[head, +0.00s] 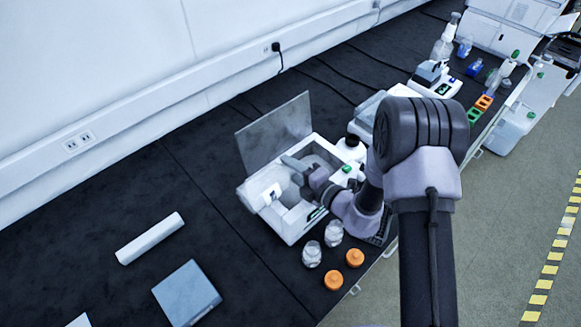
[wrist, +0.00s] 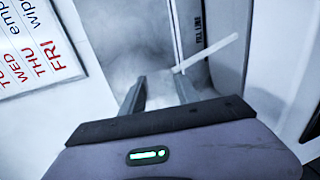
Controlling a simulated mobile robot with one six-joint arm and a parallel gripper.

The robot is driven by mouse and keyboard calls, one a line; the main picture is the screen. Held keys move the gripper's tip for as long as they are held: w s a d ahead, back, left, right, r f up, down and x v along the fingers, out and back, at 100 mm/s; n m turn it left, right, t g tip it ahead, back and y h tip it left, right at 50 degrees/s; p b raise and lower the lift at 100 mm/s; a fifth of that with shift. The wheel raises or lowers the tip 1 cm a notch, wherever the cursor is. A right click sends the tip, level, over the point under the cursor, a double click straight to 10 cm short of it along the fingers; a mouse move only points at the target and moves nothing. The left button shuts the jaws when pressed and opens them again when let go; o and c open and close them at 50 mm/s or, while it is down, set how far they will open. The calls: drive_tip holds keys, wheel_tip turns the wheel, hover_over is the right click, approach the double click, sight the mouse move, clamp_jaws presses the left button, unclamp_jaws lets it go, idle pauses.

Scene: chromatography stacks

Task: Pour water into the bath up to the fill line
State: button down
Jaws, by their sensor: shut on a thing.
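The white bath (head: 276,222) stands on the dark bench with its grey lid (head: 272,138) raised behind it. My gripper (head: 292,170) is over the bath's open top, with its fingers low near the opening. In the wrist view, the two dark fingers (wrist: 160,92) are around a pale, cloudy vessel (wrist: 158,66) whose outline is hard to make out. A FILL LINE label (wrist: 198,30) and a slanted white strip (wrist: 207,54) show just beyond the fingers. The water level cannot be made out.
A card with day names (wrist: 38,45) is at the left in the wrist view. Two clear jars (head: 312,254) and two orange caps (head: 333,280) stand in front of the bath. A blue-grey box (head: 186,293) and white bar (head: 150,238) lie left. More equipment stands right.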

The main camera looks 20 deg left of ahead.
drive_tip(key=shift+w+f+m+p, duration=0.15)
drive_tip(key=shift+f+m+p, duration=0.2)
drive_tip(key=shift+p, duration=0.55)
idle(3.4)
drive_tip(key=shift+r, duration=0.1)
idle(0.8)
drive_tip(key=r+n, duration=0.1)
drive_tip(key=r+n+p, duration=0.1)
drive_tip(key=r, duration=0.1)
drive_tip(key=shift+s+a, duration=0.2)
drive_tip(key=shift+s, duration=0.2)
drive_tip(key=r+n, duration=0.1)
drive_tip(key=r+p, duration=0.1)
drive_tip(key=r, duration=0.1)
drive_tip(key=r+n+t+p, duration=0.1)
drive_tip(key=r, duration=0.1)
drive_tip(key=shift+s+a+n, duration=0.15)
drive_tip(key=shift+s+n, duration=0.15)
drive_tip(key=shift+n, duration=0.05)
drive_tip(key=shift+r, duration=0.1)
drive_tip(key=shift+r, duration=0.15)
